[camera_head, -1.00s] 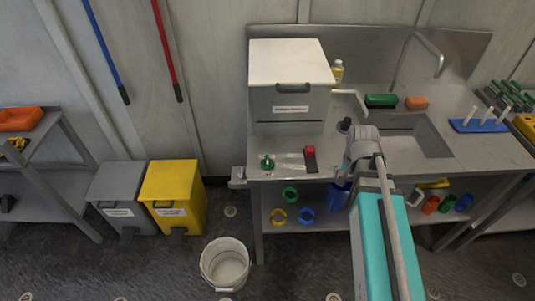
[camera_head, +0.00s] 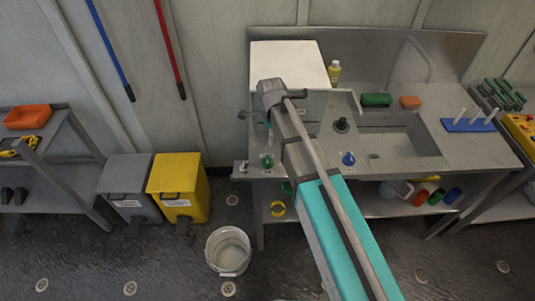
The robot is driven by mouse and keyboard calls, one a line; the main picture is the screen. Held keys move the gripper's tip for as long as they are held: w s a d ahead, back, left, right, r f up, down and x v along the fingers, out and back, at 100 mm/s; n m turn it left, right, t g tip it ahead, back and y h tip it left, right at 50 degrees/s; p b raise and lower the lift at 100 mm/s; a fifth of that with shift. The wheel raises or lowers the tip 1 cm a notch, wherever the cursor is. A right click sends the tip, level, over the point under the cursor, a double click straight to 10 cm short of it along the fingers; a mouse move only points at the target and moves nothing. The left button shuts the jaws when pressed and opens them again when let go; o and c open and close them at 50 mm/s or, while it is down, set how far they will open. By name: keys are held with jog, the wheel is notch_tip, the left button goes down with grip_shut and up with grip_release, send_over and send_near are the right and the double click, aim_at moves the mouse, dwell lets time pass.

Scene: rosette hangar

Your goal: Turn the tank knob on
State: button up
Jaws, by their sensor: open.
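The grey tank-like box with a white lid (camera_head: 290,62) stands at the back left of the steel counter. Its front is largely hidden behind my arm. A green knob (camera_head: 267,161) is at the counter's front left edge. A blue knob (camera_head: 348,158) is at the front edge in front of the sink. A black round knob or fitting (camera_head: 341,124) is on the counter beside the sink. I cannot tell which is the tank knob. My gripper (camera_head: 243,114) is open, small and dark, left of my wrist and above the green knob in the picture; contact cannot be judged.
The sink basin (camera_head: 398,142) and its tap (camera_head: 412,58) are to the right. A green block (camera_head: 376,100), an orange block (camera_head: 410,102) and a yellow bottle (camera_head: 334,73) stand behind. A white bucket (camera_head: 228,251) and a yellow bin (camera_head: 179,187) are on the floor at left.

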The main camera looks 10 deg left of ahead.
aim_at(267, 159)
jog(key=shift+a+r+m, duration=0.2)
jog(key=shift+a+m, duration=0.1)
jog(key=shift+a, duration=0.2)
jog(key=shift+f, duration=0.2)
notch_tip(267, 159, down, 14)
jog(key=b, duration=1.3)
jog(key=shift+r+b, duration=0.25)
jog(key=shift+b, duration=0.1)
jog(key=c, duration=1.1)
jog(key=shift+o, duration=0.2)
